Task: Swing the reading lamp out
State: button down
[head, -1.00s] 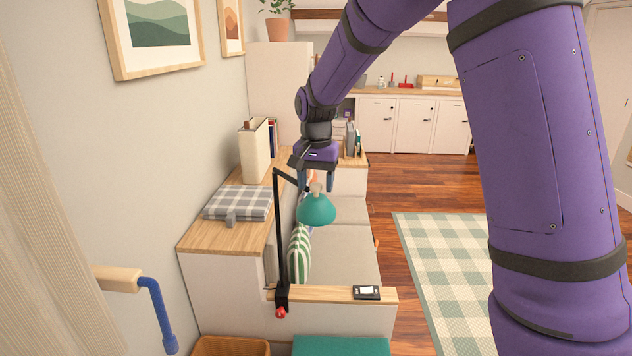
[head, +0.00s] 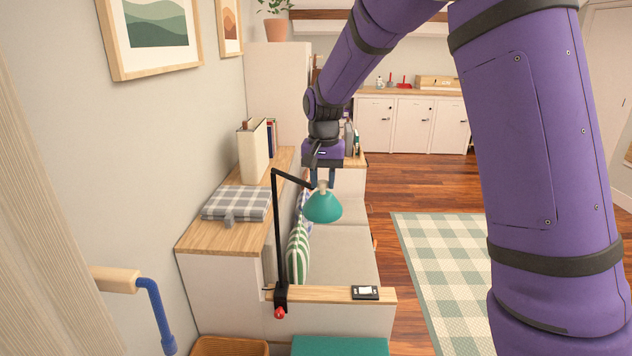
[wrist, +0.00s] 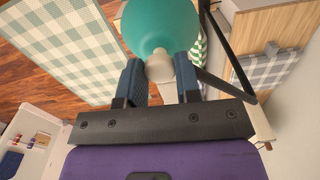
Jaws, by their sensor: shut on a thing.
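The reading lamp has a teal shade (head: 323,206) on a thin black jointed arm (head: 277,225), clamped to the wooden armrest of the sofa. My gripper (head: 323,180) is above the shade, at the lamp's pale neck. In the wrist view, my gripper's blue fingers (wrist: 158,80) stand on either side of the pale neck (wrist: 160,65) and are shut on it. The teal shade (wrist: 160,25) lies just beyond the fingertips. The shade hangs over the seat, right of the lamp post.
The wooden armrest (head: 325,294) carries a small black-framed switch (head: 365,292). A folded plaid blanket (head: 237,203) and upright books (head: 253,150) sit on the ledge at left. A striped cushion (head: 298,252) leans on the sofa. The floor by the checked rug (head: 440,260) is open.

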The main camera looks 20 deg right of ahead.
jog(key=w+d+n, duration=0.9)
jog(key=w+d, duration=0.4)
jog(key=d, duration=0.1)
jog(key=shift+w+d+n, duration=0.35)
jog(key=shift+n, duration=0.05)
jog(key=c, duration=0.8)
grip_release()
jog(key=shift+r, duration=0.15)
notch_tip(320, 180, up, 11)
jog(key=shift+f, duration=0.2)
